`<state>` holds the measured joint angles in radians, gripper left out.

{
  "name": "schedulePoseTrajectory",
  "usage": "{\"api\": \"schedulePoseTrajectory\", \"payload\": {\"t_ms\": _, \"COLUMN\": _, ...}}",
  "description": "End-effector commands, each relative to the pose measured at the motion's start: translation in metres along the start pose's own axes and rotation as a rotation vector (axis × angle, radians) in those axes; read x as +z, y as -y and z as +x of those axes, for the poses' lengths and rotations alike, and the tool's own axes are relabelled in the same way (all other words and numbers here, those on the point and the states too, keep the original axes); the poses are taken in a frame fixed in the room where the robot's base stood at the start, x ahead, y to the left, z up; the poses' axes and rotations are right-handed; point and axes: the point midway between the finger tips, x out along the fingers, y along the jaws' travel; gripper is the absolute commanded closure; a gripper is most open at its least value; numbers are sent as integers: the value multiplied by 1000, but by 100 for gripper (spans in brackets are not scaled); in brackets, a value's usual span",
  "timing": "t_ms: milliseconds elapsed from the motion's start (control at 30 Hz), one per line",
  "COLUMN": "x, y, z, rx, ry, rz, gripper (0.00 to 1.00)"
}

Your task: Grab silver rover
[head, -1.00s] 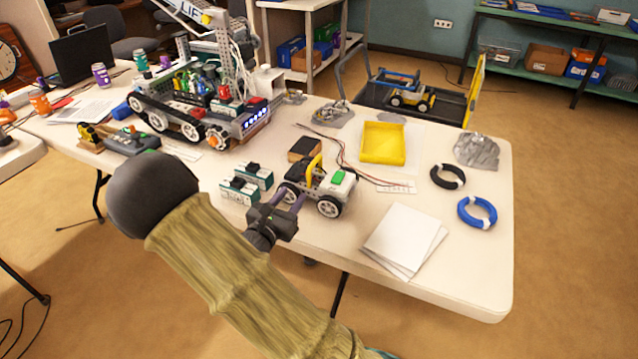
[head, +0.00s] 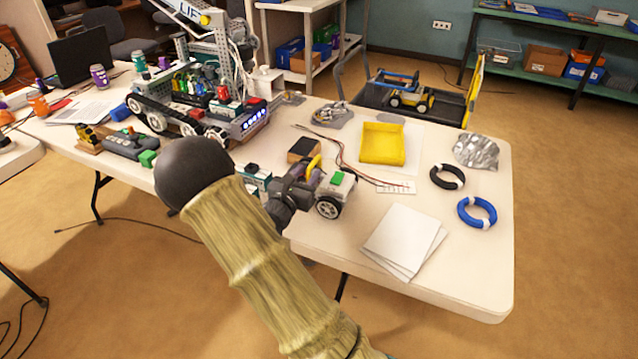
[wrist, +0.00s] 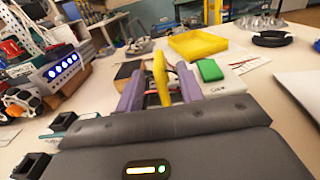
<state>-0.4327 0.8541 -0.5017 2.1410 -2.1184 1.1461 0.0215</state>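The silver rover (head: 341,190) stands on the white table, a small pale-bodied car with dark wheels, a green block on top and an upright yellow hoop (head: 314,166). My gripper (head: 309,172) is over the rover's left part, hiding it in the head view. In the wrist view, the two purple fingers (wrist: 158,92) stand apart on either side of the yellow hoop (wrist: 160,75), with gaps visible. The gripper is open and holds nothing. The rover's green block (wrist: 209,70) shows beyond the right finger. The rover's lower body is hidden by the gripper in the wrist view.
A larger tracked robot (head: 195,105) stands to the left. Teal-sided blocks (head: 255,180) sit partly hidden beside my arm. A yellow tray (head: 382,145) is behind the rover, with a black ring (head: 447,177), a blue ring (head: 477,212) and white papers (head: 403,240) to the right.

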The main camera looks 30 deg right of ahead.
Motion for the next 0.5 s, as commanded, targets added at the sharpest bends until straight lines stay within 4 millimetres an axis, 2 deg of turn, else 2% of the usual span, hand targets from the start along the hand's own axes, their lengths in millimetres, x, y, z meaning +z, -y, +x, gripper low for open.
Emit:
{"api": "schedulePoseTrajectory", "payload": {"t_ms": 300, "x": 5, "y": 1, "z": 45, "rx": -11, "ry": 2, "rz": 0, "gripper": 63}}
{"api": "schedulePoseTrajectory", "payload": {"t_ms": 500, "x": 5, "y": 1, "z": 54, "rx": -10, "ry": 0, "rz": -1, "gripper": 63}}
